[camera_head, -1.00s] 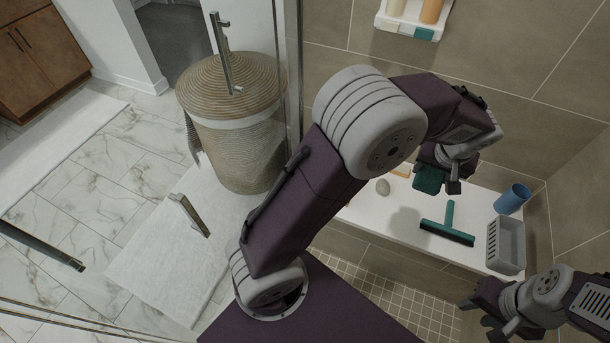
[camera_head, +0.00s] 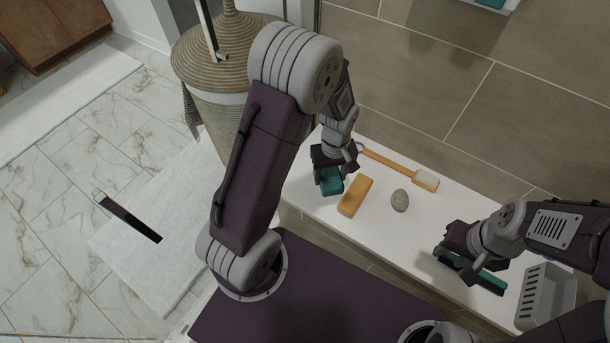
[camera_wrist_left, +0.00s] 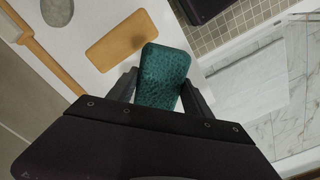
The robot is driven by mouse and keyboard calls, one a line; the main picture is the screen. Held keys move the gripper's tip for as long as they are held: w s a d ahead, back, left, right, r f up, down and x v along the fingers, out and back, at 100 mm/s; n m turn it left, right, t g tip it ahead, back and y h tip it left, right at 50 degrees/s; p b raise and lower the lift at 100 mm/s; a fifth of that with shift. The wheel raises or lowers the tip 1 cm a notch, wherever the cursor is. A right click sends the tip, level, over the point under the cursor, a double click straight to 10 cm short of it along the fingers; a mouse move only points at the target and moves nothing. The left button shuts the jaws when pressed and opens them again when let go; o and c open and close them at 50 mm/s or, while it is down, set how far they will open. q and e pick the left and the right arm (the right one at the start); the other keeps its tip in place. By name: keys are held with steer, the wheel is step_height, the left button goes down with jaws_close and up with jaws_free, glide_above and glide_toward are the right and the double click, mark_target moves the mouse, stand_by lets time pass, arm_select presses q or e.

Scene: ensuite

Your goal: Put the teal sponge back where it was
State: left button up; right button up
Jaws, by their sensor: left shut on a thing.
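The teal sponge (camera_head: 332,181) is held in my left gripper (camera_head: 330,172) near the left end of the white bench (camera_head: 455,215), left of an orange-yellow bar (camera_head: 355,195). In the left wrist view the sponge (camera_wrist_left: 163,76) sits between the two fingers of my left gripper (camera_wrist_left: 160,92), with the bar (camera_wrist_left: 130,40) beyond it. I cannot tell whether the sponge touches the bench. My right gripper (camera_head: 462,262) is over the teal squeegee (camera_head: 488,282) at the bench's right part. Its fingers are hard to make out.
A wooden long-handled brush (camera_head: 400,165) and a grey stone (camera_head: 400,200) lie on the bench near the bar. A grey slotted basket (camera_head: 545,297) stands at the right end. A wicker hamper (camera_head: 215,60) stands at the left. A tiled wall closes the back.

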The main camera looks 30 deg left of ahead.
arm_select(q)
steer(key=b, duration=0.3)
glide_above(307, 180)
steer(key=f, duration=0.5)
steer(key=shift+d+f, duration=0.35)
steer(key=shift+f, duration=0.05)
steer(key=shift+w+a+f, duration=0.1)
steer(key=shift+w+a, duration=0.05)
steer(key=shift+a, duration=0.3)
step_height(307, 180, down, 4)
steer(key=b, duration=0.2)
steer(key=shift+f+b, duration=0.15)
steer(key=shift+b, duration=0.15)
steer(key=shift+c, duration=0.6)
steer(key=o, duration=1.3)
